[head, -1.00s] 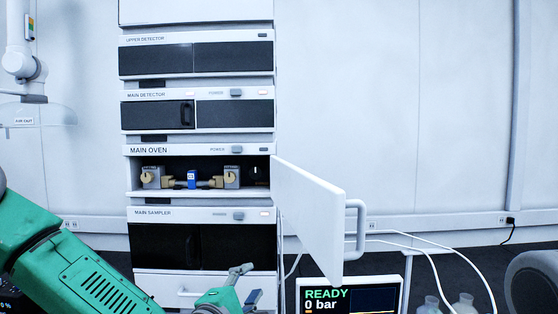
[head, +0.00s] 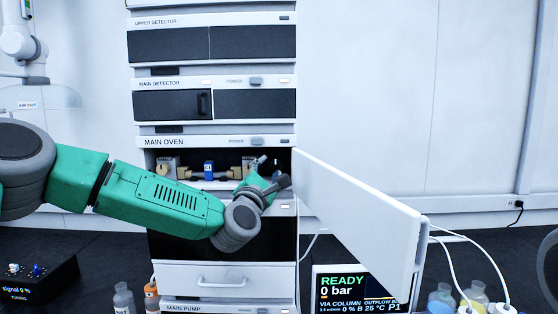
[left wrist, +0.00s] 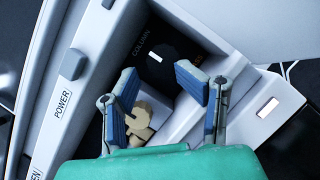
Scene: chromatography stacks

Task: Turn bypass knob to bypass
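The bypass knob (left wrist: 168,62) is a round black knob with a white pointer line, inside the open main oven (head: 165,142) at its right side. In the head view the left gripper (head: 261,176) reaches into the oven's right part and mostly hides the knob. My right gripper is not in view.
The white oven door (head: 355,215) stands swung open to the right. A beige fitting (left wrist: 142,118) lies close below the fingers; a blue column piece (head: 208,169) sits further left in the oven. A READY 0 bar screen (head: 345,287) stands below the door.

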